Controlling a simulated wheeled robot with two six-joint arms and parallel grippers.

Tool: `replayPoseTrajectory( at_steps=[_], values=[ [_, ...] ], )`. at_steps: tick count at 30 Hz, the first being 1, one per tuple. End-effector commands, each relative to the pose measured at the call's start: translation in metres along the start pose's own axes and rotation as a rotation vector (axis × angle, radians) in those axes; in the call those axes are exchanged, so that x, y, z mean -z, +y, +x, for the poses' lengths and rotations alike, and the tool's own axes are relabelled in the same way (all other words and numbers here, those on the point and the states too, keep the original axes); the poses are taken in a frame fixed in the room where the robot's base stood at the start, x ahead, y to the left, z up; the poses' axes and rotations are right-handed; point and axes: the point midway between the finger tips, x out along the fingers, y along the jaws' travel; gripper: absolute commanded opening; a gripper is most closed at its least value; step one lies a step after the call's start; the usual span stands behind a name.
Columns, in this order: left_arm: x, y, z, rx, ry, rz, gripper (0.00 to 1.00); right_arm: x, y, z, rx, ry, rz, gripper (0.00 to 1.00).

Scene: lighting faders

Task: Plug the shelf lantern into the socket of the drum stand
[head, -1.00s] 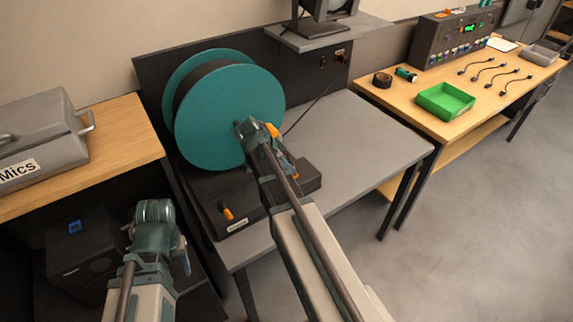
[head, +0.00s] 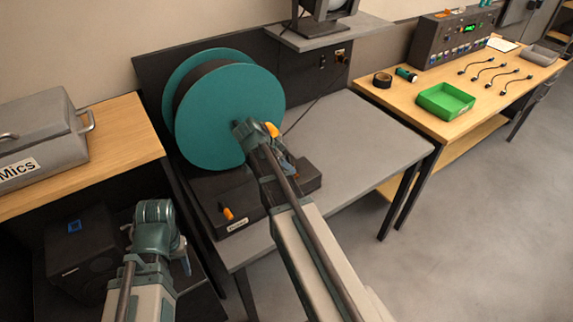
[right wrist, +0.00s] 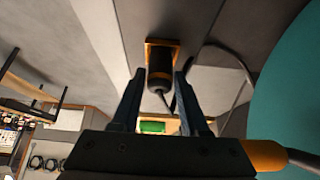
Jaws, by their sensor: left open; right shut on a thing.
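The shelf lantern (head: 325,12) stands on the wall shelf at the top, partly cut off. A teal cable drum (head: 215,125) sits on the black drum stand (head: 305,176). My right gripper (head: 285,160) is at the stand's right part, beside the drum. In the right wrist view its fingers (right wrist: 160,98) are shut on a black plug (right wrist: 160,72) with a cable at its near end. The plug's far end is at an orange-framed socket (right wrist: 174,44); I cannot tell how deep it sits. In the head view my arm hides plug and socket. My left gripper (head: 155,212) is open and empty, low at the left.
The grey table (head: 365,140) is clear on the right. A grey case (head: 40,135) is at left; a green tray (head: 446,101) stands on the right bench.

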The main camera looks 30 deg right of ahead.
Motion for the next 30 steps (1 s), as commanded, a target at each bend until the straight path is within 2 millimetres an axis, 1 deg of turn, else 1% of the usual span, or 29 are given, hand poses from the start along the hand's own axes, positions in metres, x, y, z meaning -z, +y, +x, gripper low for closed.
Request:
replayPoseTrajectory(
  at_steps=[1, 2, 3, 7, 8, 16, 19, 23, 30],
  values=[
    [0.0, 0.0, 0.001, 0.0, 0.0, 0.0, 0.52, -0.002, 0.002, 0.001, -0.003, -0.008, 0.001, 0.0],
    [0.0, 0.0, 0.001, 0.0, 0.0, 0.0, 0.52, -0.002, 0.002, 0.001, -0.004, -0.008, 0.001, 0.46],
    [0.0, 0.0, 0.001, 0.0, 0.0, 0.0, 0.52, -0.002, 0.002, 0.001, -0.003, -0.008, 0.001, 0.53],
    [0.0, 0.0, 0.001, 0.0, 0.0, 0.0, 0.52, -0.002, 0.001, 0.001, -0.003, -0.006, 0.001, 0.77],
    [0.0, 0.0, 0.001, 0.0, 0.0, 0.0, 0.52, -0.002, 0.001, 0.001, -0.002, -0.005, 0.0, 0.79],
    [0.0, 0.0, 0.0, 0.0, 0.0, 0.0, 0.52, -0.001, 0.001, -0.001, -0.001, -0.003, 0.0, 0.79],
    [0.0, -0.001, -0.006, 0.0, 0.0, 0.0, 0.52, 0.0, 0.001, -0.006, -0.001, -0.003, 0.0, 0.79],
    [-0.001, -0.002, -0.022, 0.0, 0.0, 0.0, 0.52, 0.002, 0.001, -0.024, -0.001, -0.003, 0.0, 0.79],
    [-0.004, -0.006, -0.06, 0.0, 0.0, 0.0, 0.52, 0.004, 0.001, -0.07, 0.0, -0.003, -0.001, 0.79]
  ],
)
